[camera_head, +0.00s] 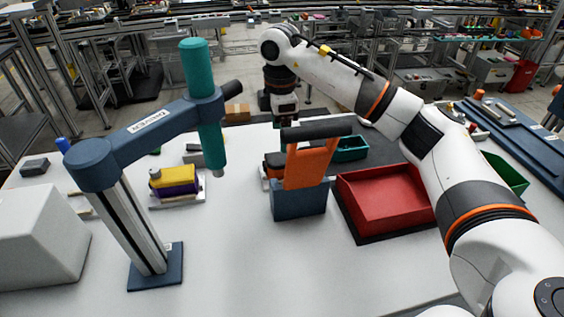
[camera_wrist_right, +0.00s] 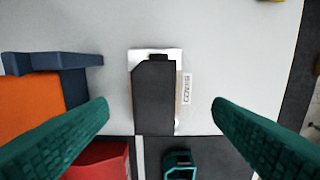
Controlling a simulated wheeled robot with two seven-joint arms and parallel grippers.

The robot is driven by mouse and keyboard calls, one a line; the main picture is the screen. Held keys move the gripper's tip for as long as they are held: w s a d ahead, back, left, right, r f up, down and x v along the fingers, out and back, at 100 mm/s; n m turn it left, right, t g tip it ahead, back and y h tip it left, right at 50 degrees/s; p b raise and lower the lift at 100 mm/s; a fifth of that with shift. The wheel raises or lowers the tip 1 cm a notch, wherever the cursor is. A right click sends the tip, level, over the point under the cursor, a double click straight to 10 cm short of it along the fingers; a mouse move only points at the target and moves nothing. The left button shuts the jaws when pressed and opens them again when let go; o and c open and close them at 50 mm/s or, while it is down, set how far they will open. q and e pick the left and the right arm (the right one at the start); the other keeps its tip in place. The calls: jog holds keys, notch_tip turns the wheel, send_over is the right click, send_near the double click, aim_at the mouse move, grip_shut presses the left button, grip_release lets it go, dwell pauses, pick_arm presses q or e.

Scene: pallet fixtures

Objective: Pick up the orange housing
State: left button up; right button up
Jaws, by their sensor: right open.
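An orange and dark block (camera_head: 273,161), apparently the orange housing, sits on a white pallet behind a blue stand, which partly hides it. In the right wrist view a dark-topped block (camera_wrist_right: 154,95) lies on a white pallet (camera_wrist_right: 137,55) between my fingers in the picture; no orange shows on it, and I cannot tell for sure that it is the same block. My right gripper (camera_head: 286,122) is open and empty, with teal fingers pointing down, above and behind the block. My left gripper is not in view.
A blue stand (camera_head: 298,203) with an orange upright (camera_head: 311,165) and black bar stands close in front. A red bin (camera_head: 385,196) and a teal bin (camera_head: 350,149) are to the right. A blue post fixture (camera_head: 150,135) with a teal cylinder and a yellow-purple block (camera_head: 176,180) are left.

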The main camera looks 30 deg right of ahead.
aim_at(282, 158)
notch_tip(282, 158, down, 3)
jog(key=shift+f, duration=0.1)
jog(key=f+p, duration=0.1)
jog(key=f, duration=0.1)
jog(key=s+f, duration=0.1)
jog(key=f, duration=0.1)
jog(key=shift+f+p, duration=0.35)
jog(key=shift+f, duration=0.05)
jog(key=shift+w+f, duration=0.15)
jog(key=shift+f, duration=0.15)
jog(key=shift+r, duration=0.1)
jog(key=c, duration=1.1)
jog(key=shift+c, duration=0.2)
